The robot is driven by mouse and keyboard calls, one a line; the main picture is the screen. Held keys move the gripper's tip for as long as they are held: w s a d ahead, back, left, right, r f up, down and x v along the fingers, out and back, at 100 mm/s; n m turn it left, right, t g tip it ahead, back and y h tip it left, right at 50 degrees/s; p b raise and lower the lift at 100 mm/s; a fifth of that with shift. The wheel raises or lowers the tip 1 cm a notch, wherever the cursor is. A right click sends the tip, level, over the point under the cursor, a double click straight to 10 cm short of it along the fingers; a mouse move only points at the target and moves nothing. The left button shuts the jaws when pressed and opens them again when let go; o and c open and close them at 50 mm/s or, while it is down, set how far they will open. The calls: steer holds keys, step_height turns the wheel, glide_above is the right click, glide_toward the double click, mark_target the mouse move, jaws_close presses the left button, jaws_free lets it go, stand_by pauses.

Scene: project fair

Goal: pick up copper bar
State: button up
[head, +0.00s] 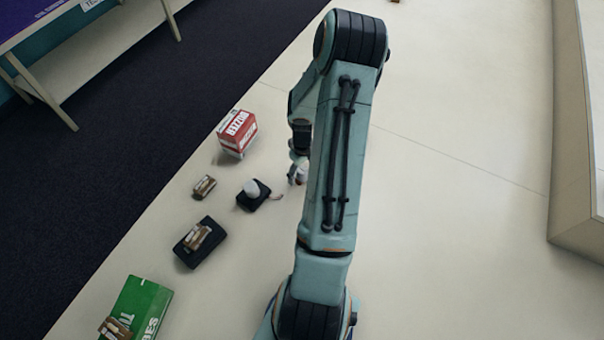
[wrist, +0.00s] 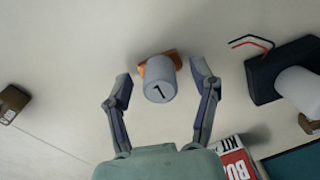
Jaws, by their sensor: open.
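A copper-coloured piece (wrist: 145,70), which looks like the copper bar, lies on the pale table in the wrist view. A grey-white cylinder marked "1" (wrist: 161,91) covers most of it, and I cannot tell whether it rests on the bar or stands in front. My gripper (wrist: 161,72) is open, with one finger on either side of the cylinder and bar and a gap on both sides. In the head view my gripper (head: 298,168) is partly hidden by my arm. The white cylinder (head: 301,178) shows below it; the bar cannot be made out there.
A black box with a white cylinder (head: 252,197) stands just left of my gripper, its wires (wrist: 256,41) reaching toward the bar. A red box (head: 238,134), a small brown block (head: 204,187), another black box (head: 188,256) and a green box (head: 150,298) stand further left.

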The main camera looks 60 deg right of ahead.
jaws_close()
steer(key=shift+r, duration=0.1)
